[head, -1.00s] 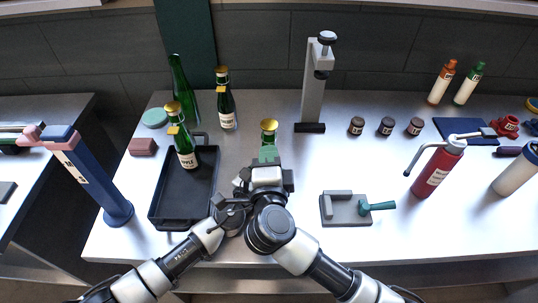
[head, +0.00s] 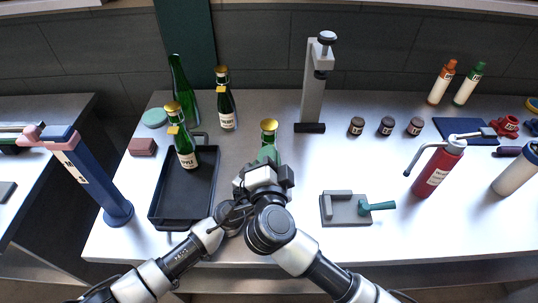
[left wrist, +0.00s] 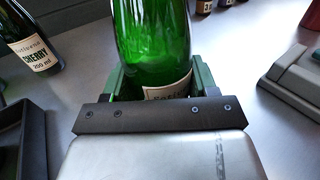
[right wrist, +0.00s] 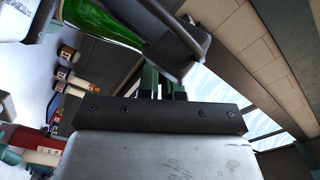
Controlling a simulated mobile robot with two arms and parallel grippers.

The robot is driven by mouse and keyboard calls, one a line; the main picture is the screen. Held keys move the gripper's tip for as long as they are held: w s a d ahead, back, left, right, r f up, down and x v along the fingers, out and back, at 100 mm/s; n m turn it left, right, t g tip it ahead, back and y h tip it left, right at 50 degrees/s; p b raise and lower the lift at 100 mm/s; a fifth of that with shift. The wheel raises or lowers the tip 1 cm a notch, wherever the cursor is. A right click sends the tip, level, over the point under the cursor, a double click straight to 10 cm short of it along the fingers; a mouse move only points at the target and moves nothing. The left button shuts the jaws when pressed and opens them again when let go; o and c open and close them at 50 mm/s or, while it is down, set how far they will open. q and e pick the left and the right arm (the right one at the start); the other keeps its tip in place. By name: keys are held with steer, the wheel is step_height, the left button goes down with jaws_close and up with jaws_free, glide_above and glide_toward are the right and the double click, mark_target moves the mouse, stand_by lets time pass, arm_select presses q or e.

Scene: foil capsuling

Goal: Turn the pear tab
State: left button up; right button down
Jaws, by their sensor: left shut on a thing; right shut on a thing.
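The held green bottle (head: 268,151) with a gold top stands upright near the middle of the table. In the left wrist view my left gripper (left wrist: 150,88) is shut around this bottle (left wrist: 150,35), low on its body by the label. The label's fruit name is hidden. My right gripper (head: 265,172) is close against the bottle in the head view. In the right wrist view its fingers (right wrist: 163,84) are nearly together, and what they hold is hidden by a dark part in front. I cannot make out a tab on this bottle.
A black tray (head: 161,205) holds the apple bottle (head: 187,152). The cherry bottle (head: 228,112) stands behind it. A grey post stand (head: 312,98) is at the back. A small grey fixture (head: 345,210) and red extinguisher-like bottle (head: 436,172) stand right. Table between them is clear.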

steer(key=c, duration=1.3)
jaws_free()
steer(key=s, duration=1.2)
